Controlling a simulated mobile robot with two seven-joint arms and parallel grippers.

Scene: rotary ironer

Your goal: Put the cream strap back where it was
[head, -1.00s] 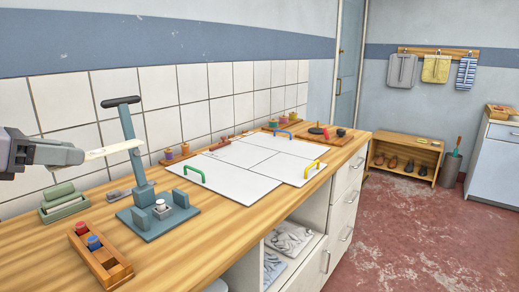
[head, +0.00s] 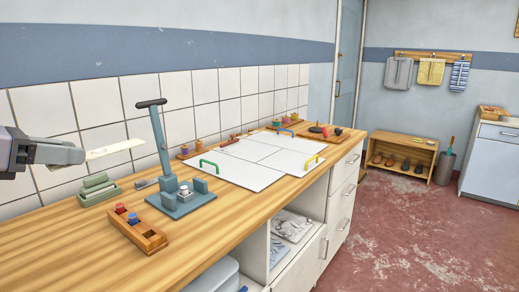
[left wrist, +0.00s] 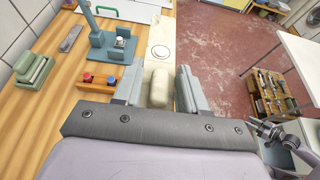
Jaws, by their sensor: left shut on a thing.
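My left gripper (head: 72,154) is shut on the cream strap (head: 116,149). The strap sticks out to the right in the head view, above the wooden bench (head: 105,238) and clear of it. In the left wrist view, the strap's thick cream block (left wrist: 157,86) sits between the two fingers, and its flat part with a round disc (left wrist: 160,50) points away from the gripper. A dark grey jointed part, probably my right gripper (left wrist: 272,132), shows at the lower right of the left wrist view; its fingers are unclear. The head view does not show it.
The blue-grey lever press (head: 181,203) stands on the bench, its lever just right of the strap's end. Green stacked blocks (head: 98,189) and a wooden holder with red and blue knobs (head: 137,228) are nearby. White panels (head: 258,160) lie beyond. Red floor is open at right.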

